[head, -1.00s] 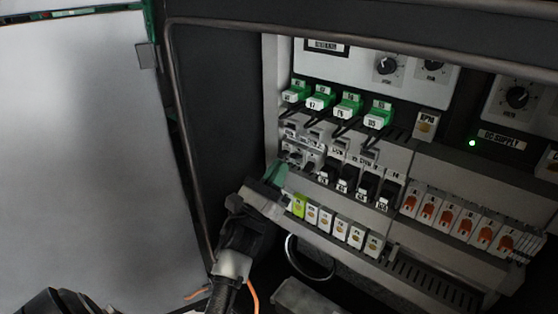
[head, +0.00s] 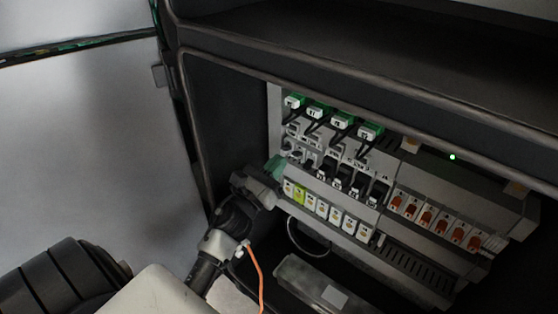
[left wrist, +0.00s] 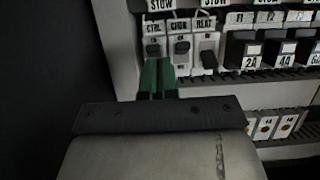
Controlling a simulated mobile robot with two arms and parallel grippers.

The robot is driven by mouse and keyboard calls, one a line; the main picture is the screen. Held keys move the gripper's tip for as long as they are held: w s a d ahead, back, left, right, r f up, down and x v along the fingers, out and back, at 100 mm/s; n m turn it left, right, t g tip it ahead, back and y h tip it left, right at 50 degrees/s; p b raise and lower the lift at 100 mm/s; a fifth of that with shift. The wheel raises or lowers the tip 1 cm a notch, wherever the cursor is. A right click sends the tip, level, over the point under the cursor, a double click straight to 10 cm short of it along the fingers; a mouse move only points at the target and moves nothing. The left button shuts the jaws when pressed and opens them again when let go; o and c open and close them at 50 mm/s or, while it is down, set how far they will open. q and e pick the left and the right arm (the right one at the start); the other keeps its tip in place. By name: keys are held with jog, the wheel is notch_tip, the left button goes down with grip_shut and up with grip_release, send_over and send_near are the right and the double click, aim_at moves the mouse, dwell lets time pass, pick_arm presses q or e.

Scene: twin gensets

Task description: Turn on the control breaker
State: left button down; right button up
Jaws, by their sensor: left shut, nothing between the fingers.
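The control breaker (left wrist: 153,38), labelled CTRL, is the leftmost of three white breakers in the left wrist view. Its small lever shows just above my fingertips. My left gripper (left wrist: 157,78) is shut and empty, its green fingertips together just below and in front of that lever. I cannot tell whether they touch it. In the head view my left gripper (head: 275,167) is at the left end of the breaker row, and its fingertips hide part of that end. My right gripper is not in view.
Black fuse holders (head: 342,182) continue the row. Pale terminal blocks (head: 335,213) lie below and orange-lever switches (head: 425,220) to the right. The cabinet's left wall (head: 222,120) is close.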

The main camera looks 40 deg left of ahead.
pick_arm(q)
jog(key=b+v, duration=0.3)
jog(key=v, duration=0.7)
jog(key=shift+b, duration=0.3)
jog(key=shift+r, duration=0.15)
